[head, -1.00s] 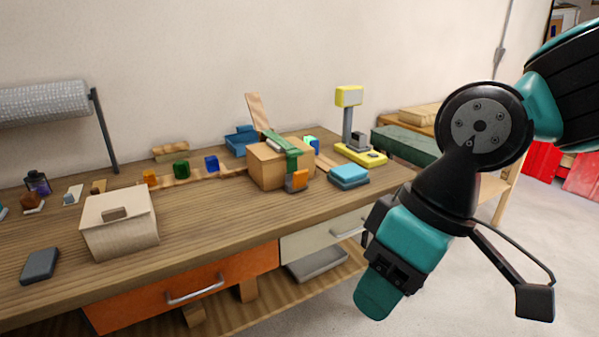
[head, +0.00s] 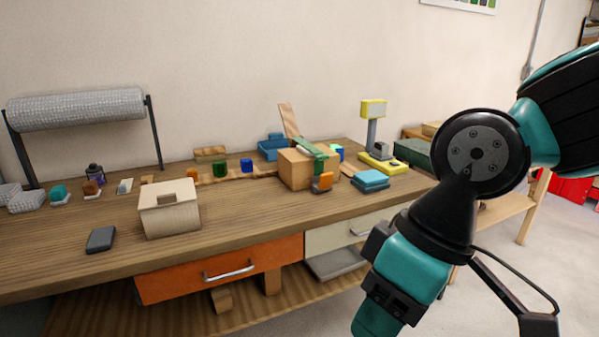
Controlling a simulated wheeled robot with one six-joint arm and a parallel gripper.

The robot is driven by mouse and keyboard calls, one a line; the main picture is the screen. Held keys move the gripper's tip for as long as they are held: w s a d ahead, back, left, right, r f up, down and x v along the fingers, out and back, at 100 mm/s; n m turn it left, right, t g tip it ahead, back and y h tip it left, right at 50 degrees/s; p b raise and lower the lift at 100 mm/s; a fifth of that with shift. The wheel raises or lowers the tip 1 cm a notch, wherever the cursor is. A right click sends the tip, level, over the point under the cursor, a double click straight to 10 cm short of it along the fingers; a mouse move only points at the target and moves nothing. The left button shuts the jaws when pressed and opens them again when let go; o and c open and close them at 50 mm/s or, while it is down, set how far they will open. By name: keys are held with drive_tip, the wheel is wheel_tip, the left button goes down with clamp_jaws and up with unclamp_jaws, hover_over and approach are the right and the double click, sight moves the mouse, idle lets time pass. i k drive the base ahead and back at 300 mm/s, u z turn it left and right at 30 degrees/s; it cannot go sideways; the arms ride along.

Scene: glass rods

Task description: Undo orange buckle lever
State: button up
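The orange buckle lever (head: 322,182) is at the front of a cardboard box (head: 296,172) on the workbench, right of the middle of the picture. A green strap (head: 318,155) runs over the top of the box down to the orange piece. I cannot make out the lever's exact position at this size. My arm hangs at the right, in front of the bench and well apart from the box.
The workbench (head: 120,262) has an orange drawer (head: 222,268) and a pale drawer (head: 340,235). Blue folded cloths or pads (head: 370,181) lie right of the box, and a yellow scale-like stand (head: 382,163) is behind. A lidded beige box (head: 168,221) stands at left. Floor is clear at right.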

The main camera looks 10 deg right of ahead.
sight(324, 182)
drive_tip(key=z, duration=0.15)
drive_tip(key=i, duration=0.95)
drive_tip(key=z, duration=0.65)
